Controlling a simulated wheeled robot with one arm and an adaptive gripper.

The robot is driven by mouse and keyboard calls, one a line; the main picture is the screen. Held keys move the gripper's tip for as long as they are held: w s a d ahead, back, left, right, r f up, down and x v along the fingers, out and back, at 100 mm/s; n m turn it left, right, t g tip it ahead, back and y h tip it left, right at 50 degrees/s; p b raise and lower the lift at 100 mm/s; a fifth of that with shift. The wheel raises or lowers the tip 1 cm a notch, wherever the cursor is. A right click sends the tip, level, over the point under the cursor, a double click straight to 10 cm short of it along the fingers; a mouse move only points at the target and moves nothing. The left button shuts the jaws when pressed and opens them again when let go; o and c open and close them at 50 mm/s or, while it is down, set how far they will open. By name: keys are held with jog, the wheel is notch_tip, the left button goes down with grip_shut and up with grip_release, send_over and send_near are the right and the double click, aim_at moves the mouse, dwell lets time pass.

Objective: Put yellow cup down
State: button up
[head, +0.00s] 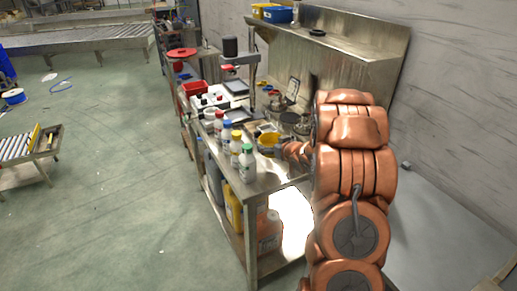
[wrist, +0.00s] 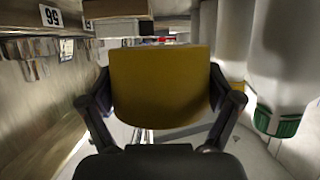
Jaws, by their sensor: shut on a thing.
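The yellow cup (wrist: 160,85) fills the middle of the wrist view, between the two dark fingers of my gripper (wrist: 160,100), which is shut on it. In the head view the yellow cup (head: 267,139) shows at the end of my copper-coloured arm, over the metal workbench (head: 272,179). My fingers are mostly hidden by my arm there. I cannot tell whether the cup's base touches the bench top.
Bottles with green (head: 247,163), yellow (head: 236,147) and blue caps stand along the bench's left edge, close to the cup. A green-capped bottle (wrist: 277,124) is near at the right in the wrist view. The bench's front end (head: 262,186) looks clear.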

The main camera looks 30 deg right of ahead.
aim_at(273, 167)
jog(key=shift+s+d+f, duration=0.1)
jog(key=shift+d+f, duration=0.1)
jog(key=shift+f, duration=0.55)
jog(key=shift+s+d+f, duration=0.1)
jog(key=shift+d+f, duration=0.1)
jog(key=shift+f, duration=0.5)
jog(key=shift+a+f+p, duration=0.1)
jog(key=shift+f+p, duration=0.7)
jog(key=shift+f, duration=1.35)
jog(key=shift+f, duration=0.15)
jog(key=o, duration=0.9)
jog(key=shift+c, duration=0.2)
jog(key=shift+r, duration=0.2)
jog(key=b+v, duration=0.2)
jog(key=v, duration=0.7)
jog(key=shift+s+r+b, duration=0.1)
jog(key=shift+s+b, duration=0.25)
jog(key=shift+v, duration=1.05)
